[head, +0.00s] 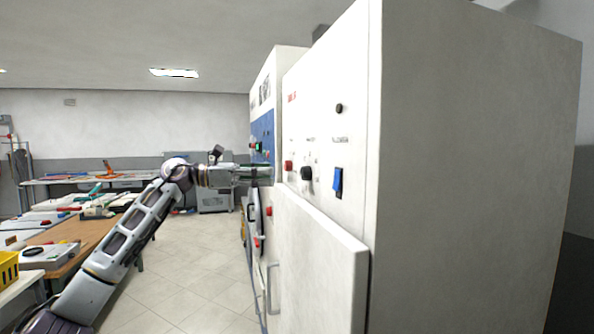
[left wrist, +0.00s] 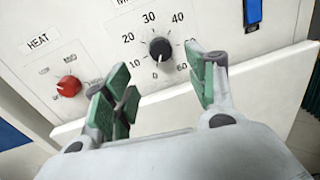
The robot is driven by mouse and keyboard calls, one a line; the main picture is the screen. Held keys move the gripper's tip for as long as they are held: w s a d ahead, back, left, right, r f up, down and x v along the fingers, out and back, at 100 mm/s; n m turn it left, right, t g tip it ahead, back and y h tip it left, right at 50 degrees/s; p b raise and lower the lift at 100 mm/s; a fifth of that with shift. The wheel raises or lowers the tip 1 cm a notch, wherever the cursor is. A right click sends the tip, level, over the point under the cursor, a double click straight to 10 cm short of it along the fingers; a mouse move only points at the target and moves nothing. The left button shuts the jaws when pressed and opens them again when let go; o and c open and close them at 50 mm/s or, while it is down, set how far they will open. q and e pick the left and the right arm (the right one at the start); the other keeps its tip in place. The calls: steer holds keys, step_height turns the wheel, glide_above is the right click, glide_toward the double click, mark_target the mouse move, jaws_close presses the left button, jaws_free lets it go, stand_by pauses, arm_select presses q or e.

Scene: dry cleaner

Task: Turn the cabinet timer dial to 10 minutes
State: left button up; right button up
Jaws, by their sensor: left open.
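The timer dial is a black knob (left wrist: 160,49) on the white cabinet panel, ringed by numbers from 0 to 60. Its pale mark seems to point down, near 0. In the head view the black knob (head: 307,174) sits right of a red knob (head: 288,166). My left gripper (head: 266,172) is at the cabinet front, left of the dial. In the left wrist view my left gripper (left wrist: 162,88) is open, its green-padded fingers apart, with the dial beyond and between them. Nothing is held, and no contact with the dial shows. My right gripper is out of view.
The red HEAT knob (left wrist: 69,86) is left of the dial. A blue rocker switch (head: 337,182) is to its right. A white cabinet door (head: 318,255) protrudes just below the panel. Worktables (head: 100,235) stand at left, with clear tiled floor between.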

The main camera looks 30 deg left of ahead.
mark_target(301, 173)
arm_select(q)
steer(key=shift+p+x, duration=1.45)
steer(key=shift+x, duration=1.65)
steer(key=shift+p+x, duration=0.7)
steer(key=shift+x, duration=0.95)
steer(key=c, duration=1)
steer(key=shift+c, duration=0.2)
